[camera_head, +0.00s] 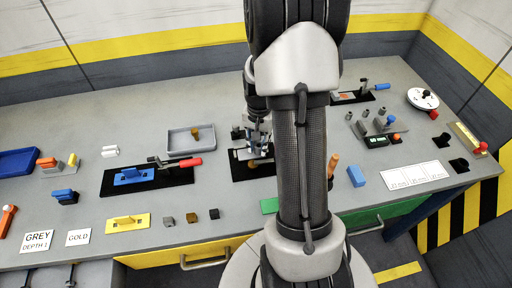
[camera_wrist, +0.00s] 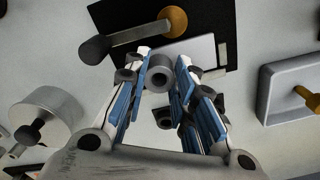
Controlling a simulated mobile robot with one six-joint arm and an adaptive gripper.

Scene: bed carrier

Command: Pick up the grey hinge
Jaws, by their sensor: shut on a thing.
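In the wrist view, my gripper (camera_wrist: 162,62) has its two blue-padded fingers closed around a small grey part with a round, hollow end, which looks like the grey hinge (camera_wrist: 160,76). Its lower part is hidden between the fingers. In the head view, my gripper (camera_head: 257,138) is over the black board in the middle of the bench, partly covered by my arm. The hinge cannot be made out clearly there. In the wrist view, a black plate (camera_wrist: 222,18) with a dark-knobbed lever and a pale block lies just beyond the fingertips.
A grey tray (camera_head: 178,151) with a brass piece stands left of my gripper and shows in the wrist view (camera_wrist: 268,98). A red-handled clamp (camera_head: 188,162) is on the board at left. Several small cubes and a yellow fixture (camera_head: 127,223) sit near the front edge.

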